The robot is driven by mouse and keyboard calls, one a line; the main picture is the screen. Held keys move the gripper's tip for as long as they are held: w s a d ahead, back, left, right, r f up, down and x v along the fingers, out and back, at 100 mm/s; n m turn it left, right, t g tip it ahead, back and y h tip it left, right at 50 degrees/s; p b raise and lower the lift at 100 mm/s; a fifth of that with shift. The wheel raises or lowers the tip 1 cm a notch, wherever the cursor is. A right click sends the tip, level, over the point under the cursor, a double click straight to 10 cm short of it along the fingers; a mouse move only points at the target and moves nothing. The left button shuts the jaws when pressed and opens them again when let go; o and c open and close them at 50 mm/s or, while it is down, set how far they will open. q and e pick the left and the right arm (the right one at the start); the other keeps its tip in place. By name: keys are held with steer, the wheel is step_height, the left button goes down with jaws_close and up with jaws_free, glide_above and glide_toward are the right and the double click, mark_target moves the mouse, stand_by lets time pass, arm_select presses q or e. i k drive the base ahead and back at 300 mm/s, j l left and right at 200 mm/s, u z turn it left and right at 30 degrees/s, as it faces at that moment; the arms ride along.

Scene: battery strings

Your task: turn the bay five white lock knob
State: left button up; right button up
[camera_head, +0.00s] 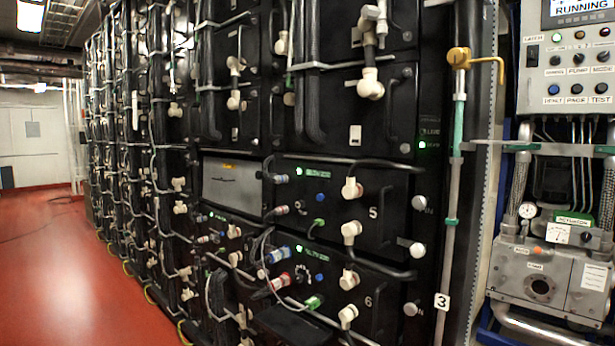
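The bay marked 5 (373,212) is a black panel with a green light, in the lower middle of the head view. At its right edge is a pale round knob (419,203) beside an "IN" mark. A whiter round knob (417,249) sits below it, near the bay's lower right corner. I cannot tell from the picture which one is the lock knob or how it is turned. White elbow connectors (351,188) with black cables are on the left of the number. Neither of my grippers is in view.
The bay marked 6 (368,301) lies below, with a similar knob (410,309). A vertical pipe with a yellow lever (458,57) stands right of the bays. A control box (577,65) and grey pump unit (550,275) are further right. Red floor (70,270) is clear at left.

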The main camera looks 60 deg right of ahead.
mark_target(417, 249)
steer(key=z, duration=1.95)
